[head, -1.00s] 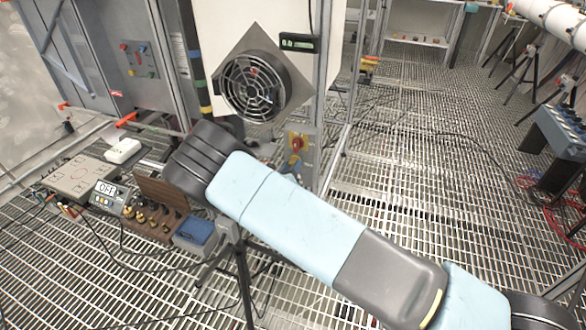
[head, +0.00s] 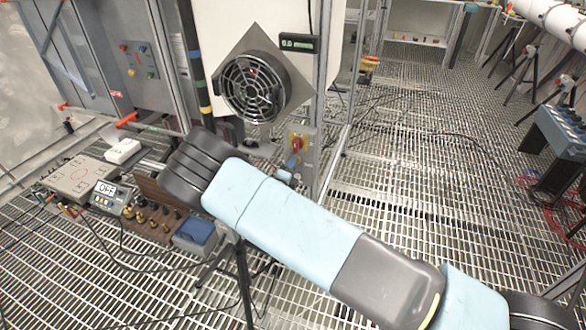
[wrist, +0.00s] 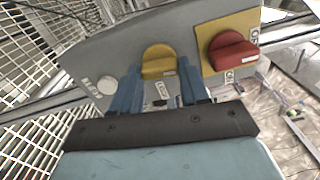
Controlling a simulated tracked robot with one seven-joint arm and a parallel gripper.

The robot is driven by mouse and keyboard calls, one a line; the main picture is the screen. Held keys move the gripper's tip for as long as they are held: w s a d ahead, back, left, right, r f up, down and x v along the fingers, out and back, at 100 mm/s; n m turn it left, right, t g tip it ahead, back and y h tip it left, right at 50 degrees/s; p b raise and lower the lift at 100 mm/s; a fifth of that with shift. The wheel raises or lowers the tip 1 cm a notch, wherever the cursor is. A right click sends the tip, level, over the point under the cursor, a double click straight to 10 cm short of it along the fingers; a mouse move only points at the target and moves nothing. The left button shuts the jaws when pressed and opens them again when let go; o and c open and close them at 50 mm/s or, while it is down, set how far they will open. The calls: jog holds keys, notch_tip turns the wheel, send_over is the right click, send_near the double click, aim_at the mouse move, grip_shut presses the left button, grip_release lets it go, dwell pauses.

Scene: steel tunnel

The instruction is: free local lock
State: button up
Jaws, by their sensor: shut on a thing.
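A grey control panel (wrist: 120,52) fills the top of the wrist view. On it is a yellow knob (wrist: 158,60), with a red knob (wrist: 230,50) on a yellow plate to its right. My gripper (wrist: 160,88) has its two blue fingers closed on the yellow knob, one on each side. A small label sits between the fingers, too small to read. In the head view the red knob (head: 297,143) shows on the panel beside the frame post. My gripper (head: 290,170) is small there, just below it, and the yellow knob cannot be made out.
A round pale button (wrist: 106,85) sits left of the yellow knob. A fan (head: 254,86) is mounted above the panel. Instruments, including a meter reading OFF (head: 107,189), and a tripod (head: 243,275) stand left of and below my arm. Open grating floor (head: 420,150) lies to the right.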

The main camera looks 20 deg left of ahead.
jog(key=shift+a+n, duration=0.2)
jog(key=shift+n, duration=0.6)
jog(key=shift+s+f, duration=0.1)
jog(key=o, duration=0.8)
jog(key=shift+c, duration=0.2)
jog(key=o, duration=0.3)
jog(key=shift+d, duration=0.1)
jog(key=s+a, duration=0.1)
jog(key=s, duration=1)
jog(key=shift+s, duration=0.4)
